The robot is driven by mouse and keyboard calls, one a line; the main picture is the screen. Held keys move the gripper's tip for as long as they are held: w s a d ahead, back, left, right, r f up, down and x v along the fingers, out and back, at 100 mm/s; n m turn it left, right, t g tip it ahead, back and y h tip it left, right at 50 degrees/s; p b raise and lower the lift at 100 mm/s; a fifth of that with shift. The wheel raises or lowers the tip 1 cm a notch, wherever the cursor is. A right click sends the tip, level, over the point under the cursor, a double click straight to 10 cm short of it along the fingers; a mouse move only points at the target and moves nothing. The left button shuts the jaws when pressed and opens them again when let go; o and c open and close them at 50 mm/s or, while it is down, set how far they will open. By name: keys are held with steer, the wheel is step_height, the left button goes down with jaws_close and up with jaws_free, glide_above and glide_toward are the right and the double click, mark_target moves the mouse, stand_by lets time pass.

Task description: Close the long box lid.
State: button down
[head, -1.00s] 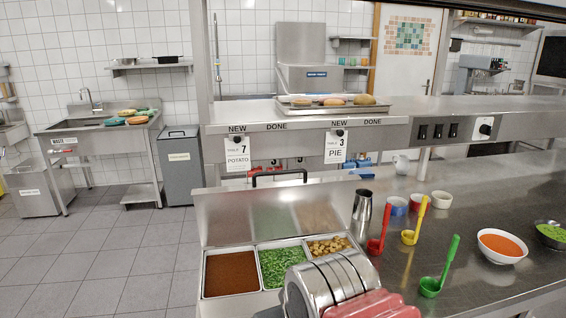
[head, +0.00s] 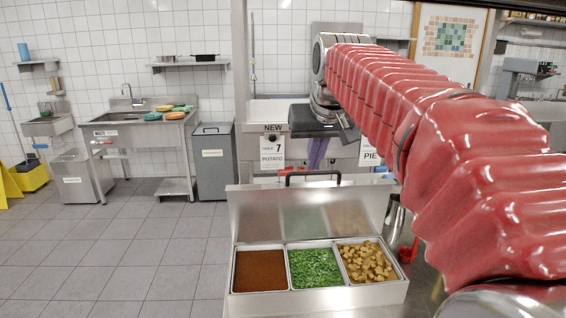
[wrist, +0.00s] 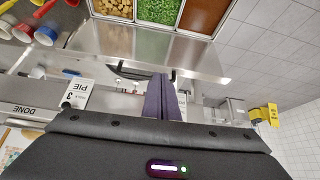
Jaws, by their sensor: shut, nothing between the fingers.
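The long steel box (head: 320,299) stands on the counter, with three filled compartments. Its lid (head: 262,213) stands up open along the back edge; a black handle (head: 313,173) is at its top. In the wrist view the lid (wrist: 90,40) shows upside down, below the compartments. My gripper (head: 316,163) hangs just above the handle in the head view, purple fingers pointing down. In the wrist view my gripper (wrist: 163,78) is shut and empty, its tips near the lid's top edge. I cannot tell whether they touch the lid or handle.
The order shelf with tickets (head: 272,152) stands behind the box. Open floor (head: 120,250) lies to the left.

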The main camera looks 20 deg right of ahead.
steer(key=w+d+r, duration=0.3)
steer(key=w+d, duration=0.2)
steer(key=w, duration=0.3)
steer(key=shift+d+r+m+h, duration=0.15)
steer(key=shift+r+m+h, duration=0.15)
steer(key=shift+r+m, duration=0.1)
steer(key=shift+w+f, duration=0.15)
steer(key=shift+f, duration=0.05)
steer(key=shift+w+d+f, duration=0.1)
steer(key=shift+w+f, duration=0.15)
steer(key=shift+f, duration=1.25)
steer(key=shift+w+f, duration=0.3)
steer(key=shift+f, duration=1.25)
steer(key=shift+w+d+f, duration=0.1)
steer(key=shift+w+f, duration=0.15)
steer(key=shift+f, duration=1.25)
steer(key=shift+a, duration=0.15)
steer(key=shift+s, duration=0.15)
